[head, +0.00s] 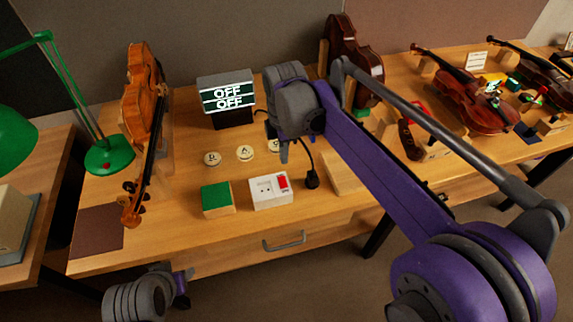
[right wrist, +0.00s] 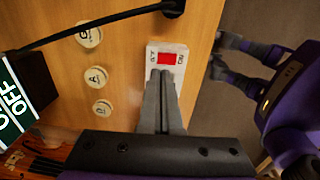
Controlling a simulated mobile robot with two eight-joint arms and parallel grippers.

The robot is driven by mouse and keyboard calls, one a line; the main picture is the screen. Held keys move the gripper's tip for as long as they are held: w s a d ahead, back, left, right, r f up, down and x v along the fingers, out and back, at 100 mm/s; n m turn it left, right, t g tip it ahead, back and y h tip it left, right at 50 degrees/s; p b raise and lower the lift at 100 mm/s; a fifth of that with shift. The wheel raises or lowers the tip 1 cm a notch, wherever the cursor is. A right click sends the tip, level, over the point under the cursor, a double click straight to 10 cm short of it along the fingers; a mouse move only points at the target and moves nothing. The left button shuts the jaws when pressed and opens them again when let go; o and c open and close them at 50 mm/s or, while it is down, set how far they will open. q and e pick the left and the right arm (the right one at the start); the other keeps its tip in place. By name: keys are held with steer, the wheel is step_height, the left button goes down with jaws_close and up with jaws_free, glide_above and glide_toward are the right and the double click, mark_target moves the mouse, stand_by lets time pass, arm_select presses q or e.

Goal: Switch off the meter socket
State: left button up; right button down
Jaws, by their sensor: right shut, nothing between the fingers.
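The meter socket (head: 271,191) is a white box with a red rocker switch (head: 283,182), near the front edge of the bench. In the right wrist view the red switch (right wrist: 172,58) shows just past my fingertips; part of the white box is hidden behind the fingers. My right gripper (head: 284,153) is shut and empty, above and behind the box in the head view. It points down at the box in the right wrist view (right wrist: 164,74); I cannot tell whether it touches. My left gripper (head: 184,281) is low in front of the bench.
A black plug (head: 312,180) on a cable lies right of the socket. A green-topped block (head: 217,199) stands left of it. Several round lettered discs (head: 245,153) lie behind. A violin (head: 142,110) stands at left, near a green lamp (head: 108,155).

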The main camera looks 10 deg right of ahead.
arm_select(q)
steer(key=shift+a+r, duration=0.15)
steer(key=shift+a, duration=0.15)
arm_select(e)
step_height(320, 180, up, 6)
steer(key=shift+a, duration=0.25)
steer(key=shift+s+r, duration=0.1)
steer(key=shift+r, duration=0.05)
arm_select(q)
steer(key=shift+r, duration=0.1)
arm_select(e)
steer(key=shift+s+t, duration=0.4)
steer(key=shift+s, duration=0.6)
steer(key=shift+w, duration=0.1)
